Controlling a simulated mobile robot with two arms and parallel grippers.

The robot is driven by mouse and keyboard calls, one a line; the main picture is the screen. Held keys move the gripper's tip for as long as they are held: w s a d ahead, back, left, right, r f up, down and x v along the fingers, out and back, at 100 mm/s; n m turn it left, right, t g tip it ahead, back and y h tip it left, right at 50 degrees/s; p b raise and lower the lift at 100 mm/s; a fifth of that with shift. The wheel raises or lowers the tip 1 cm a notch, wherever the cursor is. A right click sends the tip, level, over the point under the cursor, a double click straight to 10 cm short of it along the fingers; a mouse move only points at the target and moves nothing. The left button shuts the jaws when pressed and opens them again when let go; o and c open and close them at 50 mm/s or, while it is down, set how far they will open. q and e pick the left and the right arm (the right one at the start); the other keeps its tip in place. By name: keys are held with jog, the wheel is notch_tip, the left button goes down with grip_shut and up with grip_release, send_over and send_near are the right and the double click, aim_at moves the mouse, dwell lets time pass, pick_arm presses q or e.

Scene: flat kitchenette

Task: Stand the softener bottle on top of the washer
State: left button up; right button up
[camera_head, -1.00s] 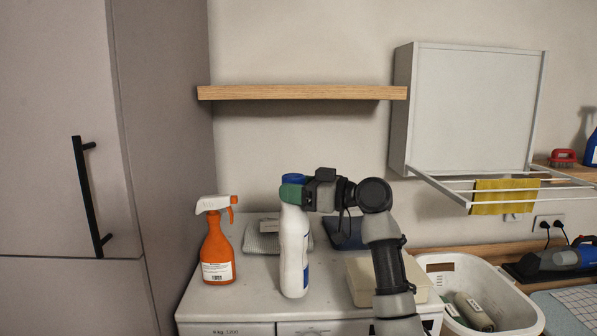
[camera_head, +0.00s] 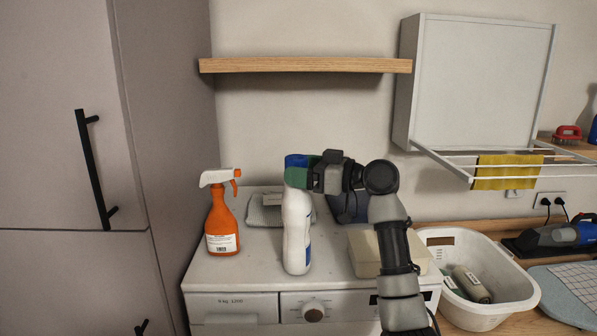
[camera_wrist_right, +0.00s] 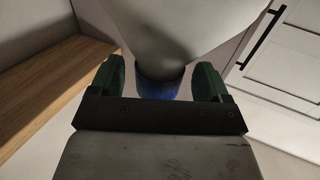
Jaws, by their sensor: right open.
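The softener bottle (camera_head: 297,235) is white with a blue cap and stands upright on the washer top (camera_head: 345,270), close to its front edge. My right gripper (camera_head: 298,172) is at the bottle's cap, coming from the right in the head view. In the right wrist view its two green fingers (camera_wrist_right: 160,80) are open on either side of the blue cap (camera_wrist_right: 160,84), with a gap on both sides. The white bottle body (camera_wrist_right: 190,30) shows beyond the cap. The washer's front panel (camera_head: 235,309) shows below. My left gripper is not in view.
An orange spray bottle (camera_head: 221,225) stands left of the softener bottle. A folded grey cloth (camera_head: 265,212) lies behind, and a cream box (camera_head: 364,252) sits to the right, partly behind my arm. A wooden shelf (camera_head: 305,65) hangs above. A white basket (camera_head: 515,290) is at right.

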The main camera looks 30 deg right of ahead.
jog(key=b+v, duration=0.4)
jog(key=v, duration=0.7)
jog(key=shift+d, duration=0.1)
jog(key=shift+c, duration=0.2)
dwell(0.7)
